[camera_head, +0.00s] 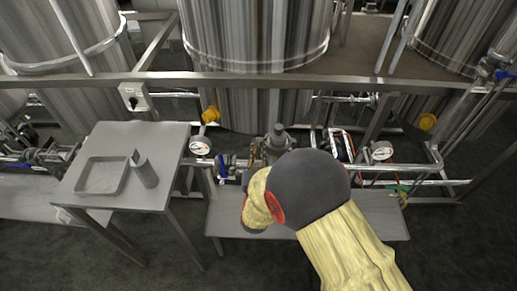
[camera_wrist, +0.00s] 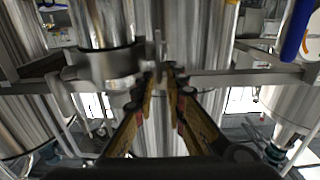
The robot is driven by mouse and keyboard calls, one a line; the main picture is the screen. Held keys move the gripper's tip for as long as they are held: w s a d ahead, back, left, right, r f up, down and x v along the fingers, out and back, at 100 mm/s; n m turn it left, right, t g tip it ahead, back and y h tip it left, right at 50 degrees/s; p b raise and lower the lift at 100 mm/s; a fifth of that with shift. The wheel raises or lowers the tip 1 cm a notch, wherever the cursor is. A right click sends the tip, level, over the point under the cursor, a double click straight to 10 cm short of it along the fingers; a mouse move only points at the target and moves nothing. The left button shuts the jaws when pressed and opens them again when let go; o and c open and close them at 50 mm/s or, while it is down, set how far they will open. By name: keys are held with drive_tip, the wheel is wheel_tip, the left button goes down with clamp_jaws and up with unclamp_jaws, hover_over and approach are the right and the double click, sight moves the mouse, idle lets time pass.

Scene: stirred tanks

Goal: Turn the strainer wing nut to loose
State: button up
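The strainer shows in the wrist view as a shiny upright cylinder (camera_wrist: 103,25) with a clamp band (camera_wrist: 100,66) around it, left of centre. A small upright metal piece at the clamp's right end, which looks like the wing nut (camera_wrist: 158,46), stands just beyond my fingertips. My gripper (camera_wrist: 160,80) points at it with a narrow gap between the fingers. I cannot tell whether the tips touch the piece. In the head view a grey metal fitting (camera_head: 277,138), likely the strainer's top, shows behind my arm. My arm hides my gripper and the wing nut there.
A grey side table (camera_head: 168,170) holds a shallow tray (camera_head: 101,176) and a grey cup (camera_head: 145,170) at left. A frame rail (camera_head: 330,81) crosses before the large tanks (camera_head: 255,35).

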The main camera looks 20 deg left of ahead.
drive_tip(key=shift+c, duration=0.6)
clamp_jaws()
drive_tip(key=shift+s+a+f+n+p, duration=0.1)
drive_tip(key=shift+a+f+n+p, duration=0.65)
drive_tip(key=shift+n, duration=2.2)
drive_tip(key=shift+s+a+f+n+p, duration=0.2)
drive_tip(key=shift+n+p, duration=1)
drive_tip(key=shift+n, duration=1.7)
drive_tip(key=shift+s+a+f+n+p, duration=0.1)
drive_tip(key=shift+a+f+n+p, duration=0.65)
drive_tip(key=shift+n, duration=2.2)
drive_tip(key=shift+d+r, duration=0.2)
drive_tip(key=shift+d, duration=0.05)
drive_tip(key=shift+o, duration=0.6)
unclamp_jaws()
